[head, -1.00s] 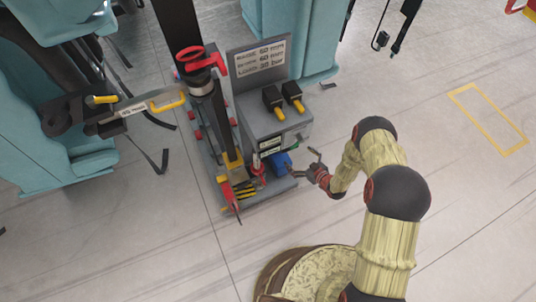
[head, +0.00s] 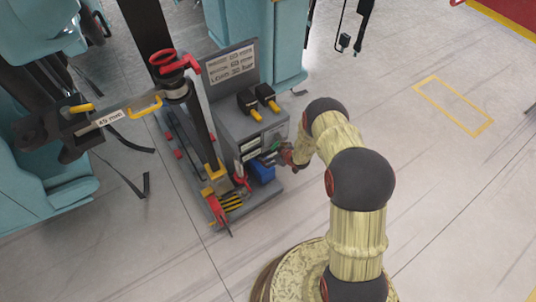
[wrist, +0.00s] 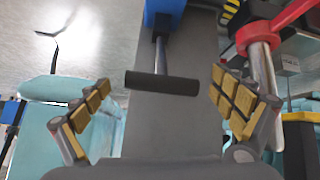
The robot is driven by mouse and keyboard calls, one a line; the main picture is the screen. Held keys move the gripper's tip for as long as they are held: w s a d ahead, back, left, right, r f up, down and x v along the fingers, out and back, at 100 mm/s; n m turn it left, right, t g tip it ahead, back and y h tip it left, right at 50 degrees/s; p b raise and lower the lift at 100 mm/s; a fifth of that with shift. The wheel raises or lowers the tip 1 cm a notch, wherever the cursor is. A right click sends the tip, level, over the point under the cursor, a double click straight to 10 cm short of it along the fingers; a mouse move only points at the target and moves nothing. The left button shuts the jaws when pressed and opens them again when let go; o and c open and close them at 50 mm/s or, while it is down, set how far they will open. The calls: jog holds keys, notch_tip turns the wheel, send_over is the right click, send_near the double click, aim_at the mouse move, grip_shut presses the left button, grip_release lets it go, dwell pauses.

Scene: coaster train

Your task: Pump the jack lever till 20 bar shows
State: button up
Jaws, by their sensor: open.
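The jack lever appears in the wrist view as a steel rod with a black crossbar grip (wrist: 162,83), coming out of a blue pump body (wrist: 165,12). My gripper (wrist: 160,79) is open, with one padded finger on each side of the grip and a gap at both ends. The grip looks a little beyond the fingertips. In the head view the blue pump (head: 262,170) sits low on the grey jack stand, and my gripper (head: 284,157) is at its right side. The pressure reading cannot be made out.
A sign (head: 232,63) with millimetre and bar values stands on the grey control box (head: 262,125), which has two black-and-yellow handles. A red lever on a metal cylinder (wrist: 262,70) is close to my right finger. Floor at right is clear.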

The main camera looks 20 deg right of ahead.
jog(key=shift+b+x, duration=0.4)
jog(key=shift+x, duration=0.9)
jog(key=shift+r, duration=0.1)
jog(key=shift+c, duration=1)
